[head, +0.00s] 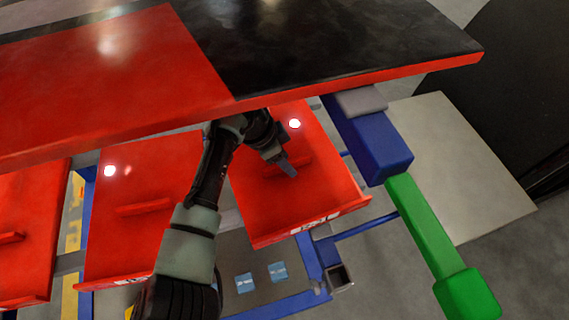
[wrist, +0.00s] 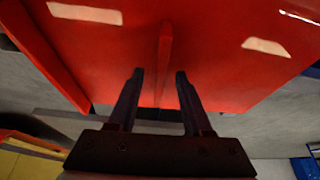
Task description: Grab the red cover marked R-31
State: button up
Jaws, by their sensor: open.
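A red cover (head: 290,205) with a raised rib handle (head: 310,160) hangs below the large red and black panel. A white label sits on its front edge, too blurred to read, so I cannot confirm R-31. My gripper (head: 288,168) is over this cover, close to its rib. In the wrist view my gripper (wrist: 156,75) is open. The red rib (wrist: 166,55) stands out from the cover (wrist: 220,50), and its lower end shows between the two fingers. I cannot tell whether the fingers touch it.
The large red and black panel (head: 330,40) overhangs my arm closely. More red covers with ribs are at left, one beside this cover (head: 125,225) and one at the edge (head: 30,240). A blue block (head: 370,140) and green beam (head: 430,230) stand at right. Blue tags (head: 278,271) lie below.

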grip_shut()
jog(key=shift+w+r, duration=0.1)
jog(key=shift+r, duration=0.05)
dwell(1.2)
